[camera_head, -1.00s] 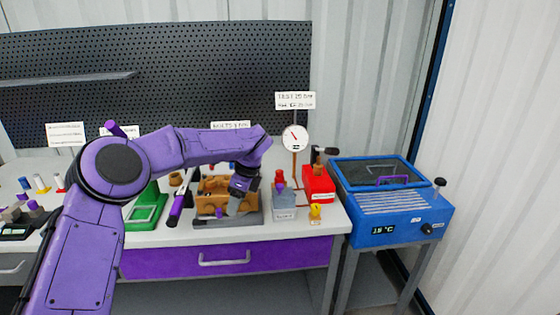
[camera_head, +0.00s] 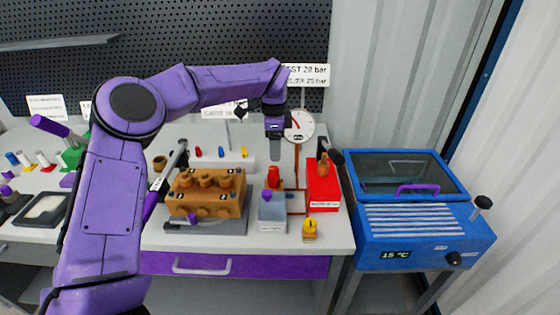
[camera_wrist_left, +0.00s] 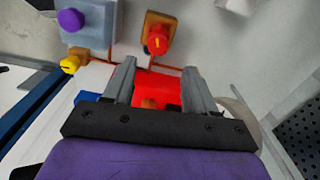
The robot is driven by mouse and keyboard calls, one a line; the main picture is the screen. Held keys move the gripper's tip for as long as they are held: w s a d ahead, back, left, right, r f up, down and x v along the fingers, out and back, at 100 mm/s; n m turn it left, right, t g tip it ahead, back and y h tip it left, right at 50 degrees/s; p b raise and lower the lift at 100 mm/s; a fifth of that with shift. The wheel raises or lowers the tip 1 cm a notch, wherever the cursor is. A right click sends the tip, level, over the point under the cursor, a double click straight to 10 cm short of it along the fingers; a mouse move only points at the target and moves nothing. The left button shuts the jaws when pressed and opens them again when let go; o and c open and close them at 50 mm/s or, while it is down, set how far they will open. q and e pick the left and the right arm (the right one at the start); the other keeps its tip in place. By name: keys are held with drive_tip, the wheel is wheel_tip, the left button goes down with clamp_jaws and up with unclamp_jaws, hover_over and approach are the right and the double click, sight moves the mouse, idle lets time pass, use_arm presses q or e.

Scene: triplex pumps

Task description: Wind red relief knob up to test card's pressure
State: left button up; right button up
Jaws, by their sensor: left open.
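The red relief knob (camera_head: 273,177) stands on a small brown base near the right end of the bench. In the left wrist view the red knob (camera_wrist_left: 157,40) lies beyond my fingertips. My left gripper (camera_head: 275,155) is open and empty, pointing down above and behind the knob, apart from it. In the left wrist view its fingers (camera_wrist_left: 160,70) are spread over the red box (camera_wrist_left: 158,84). The round gauge (camera_head: 301,124) has a red needle tilted up-left. My right gripper is out of view.
A grey block with a purple knob (camera_head: 267,196) and a yellow knob (camera_head: 310,225) stand in front. The red box (camera_head: 322,188) is right of the knob. The brown pump block (camera_head: 207,195) is left. A blue chiller-like unit (camera_head: 420,215) stands beyond the bench's right end.

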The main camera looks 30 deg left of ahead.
sight(274, 167)
use_arm(q)
drive_tip(key=s+f, duration=0.1)
drive_tip(key=s+f+p, duration=0.1)
drive_tip(key=f, duration=0.1)
drive_tip(key=shift+a, duration=0.2)
drive_tip(key=f, duration=0.1)
drive_tip(key=w+f, duration=0.1)
drive_tip(key=f, duration=0.2)
drive_tip(key=shift+w+f, duration=0.15)
drive_tip(key=shift+w, duration=0.25)
drive_tip(key=shift+s+r, duration=0.3)
drive_tip(key=shift+s, duration=0.1)
drive_tip(key=shift+d+f, duration=0.1)
clamp_jaws()
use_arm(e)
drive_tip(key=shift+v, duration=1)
